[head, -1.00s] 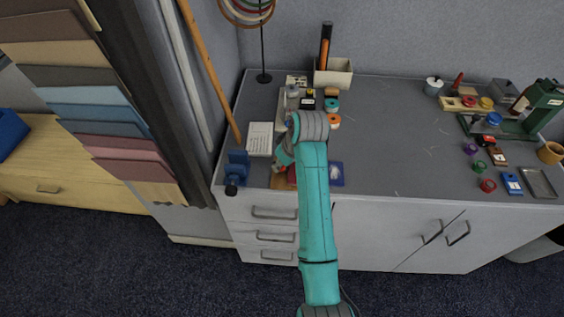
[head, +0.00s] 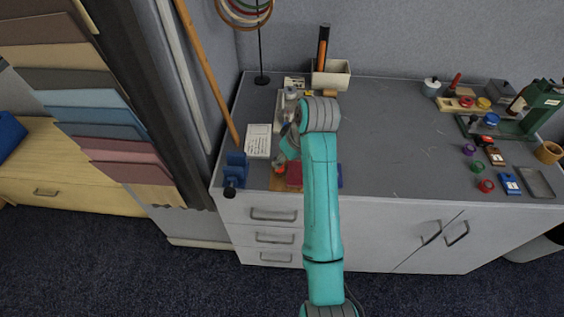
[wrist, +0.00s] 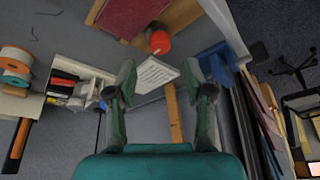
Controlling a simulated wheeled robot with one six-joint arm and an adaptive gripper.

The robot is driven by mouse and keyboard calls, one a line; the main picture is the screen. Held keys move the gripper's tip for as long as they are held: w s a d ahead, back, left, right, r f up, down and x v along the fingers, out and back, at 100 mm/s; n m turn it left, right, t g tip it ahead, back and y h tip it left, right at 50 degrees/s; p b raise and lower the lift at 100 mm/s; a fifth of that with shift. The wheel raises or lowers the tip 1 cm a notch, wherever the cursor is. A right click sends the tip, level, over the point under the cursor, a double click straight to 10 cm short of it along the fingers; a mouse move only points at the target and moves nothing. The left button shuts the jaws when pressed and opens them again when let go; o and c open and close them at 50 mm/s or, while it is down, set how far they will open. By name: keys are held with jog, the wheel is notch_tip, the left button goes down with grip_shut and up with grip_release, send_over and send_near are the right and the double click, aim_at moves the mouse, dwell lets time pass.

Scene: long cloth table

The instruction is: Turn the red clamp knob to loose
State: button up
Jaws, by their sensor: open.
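The red clamp knob (wrist: 159,42) shows in the wrist view as a rounded red-orange cap on a wooden board (wrist: 183,14), beside a dark red pad (wrist: 132,14). In the head view the knob (head: 279,171) is small, near the table's front left edge and partly hidden by my gripper. My gripper (wrist: 165,88) is open and empty, its two fingers apart with the knob beyond their tips. In the head view my gripper (head: 289,146) is above and just behind the knob. I see no contact. The knob's turn position is too small to tell.
A white notepad (head: 259,140) lies left of my gripper, and a blue device (head: 236,166) stands at the left front corner. Bottles and tape rolls lie behind. The table's middle (head: 390,140) is clear.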

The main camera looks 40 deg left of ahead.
jog(key=v, duration=0.6)
jog(key=shift+s, duration=0.1)
dwell(0.4)
